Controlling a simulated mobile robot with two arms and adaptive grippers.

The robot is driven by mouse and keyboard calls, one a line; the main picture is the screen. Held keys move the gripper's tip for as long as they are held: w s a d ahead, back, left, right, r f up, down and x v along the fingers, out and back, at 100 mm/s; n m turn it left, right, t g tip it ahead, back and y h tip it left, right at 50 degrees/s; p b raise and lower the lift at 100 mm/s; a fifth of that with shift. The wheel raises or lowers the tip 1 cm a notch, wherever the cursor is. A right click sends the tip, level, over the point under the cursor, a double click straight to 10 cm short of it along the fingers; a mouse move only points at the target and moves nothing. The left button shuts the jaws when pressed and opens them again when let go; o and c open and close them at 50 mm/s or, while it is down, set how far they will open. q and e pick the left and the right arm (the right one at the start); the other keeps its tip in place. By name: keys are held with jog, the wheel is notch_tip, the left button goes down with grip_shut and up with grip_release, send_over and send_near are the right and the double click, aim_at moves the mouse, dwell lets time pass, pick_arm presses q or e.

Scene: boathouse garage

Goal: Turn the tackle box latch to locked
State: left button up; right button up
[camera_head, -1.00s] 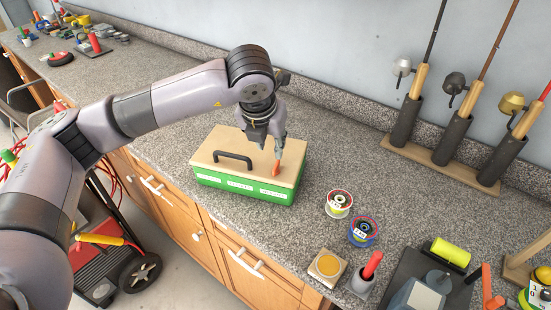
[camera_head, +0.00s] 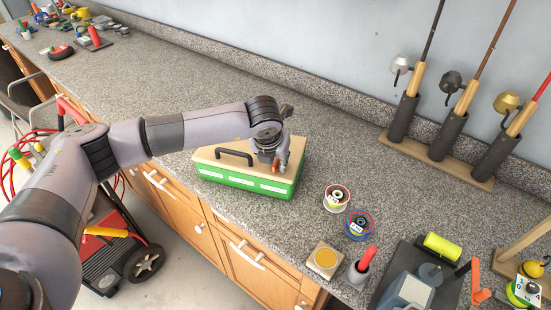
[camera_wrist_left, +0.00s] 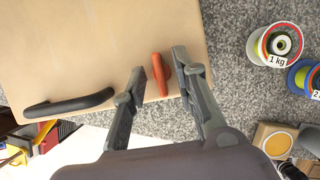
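The tackle box (camera_head: 238,182) is green with a flat tan lid (camera_head: 210,155) and a black handle (camera_head: 234,153), and stands on the counter. Its orange-red latch (camera_head: 284,158) is a small lever on the lid, partly hidden by my gripper in the head view. In the left wrist view the latch (camera_wrist_left: 160,75) lies between the two fingers of my left gripper (camera_wrist_left: 160,68). The fingers are apart, with a gap on the left side; the right finger is very close to the latch, and I cannot tell whether it touches. My right gripper is not in view.
Two line spools (camera_head: 336,198) (camera_head: 360,225) stand right of the box. A rod rack (camera_head: 435,165) is at the back. The counter behind the box is clear.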

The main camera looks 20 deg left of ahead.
pick_arm(q)
grip_shut()
dwell(0.3)
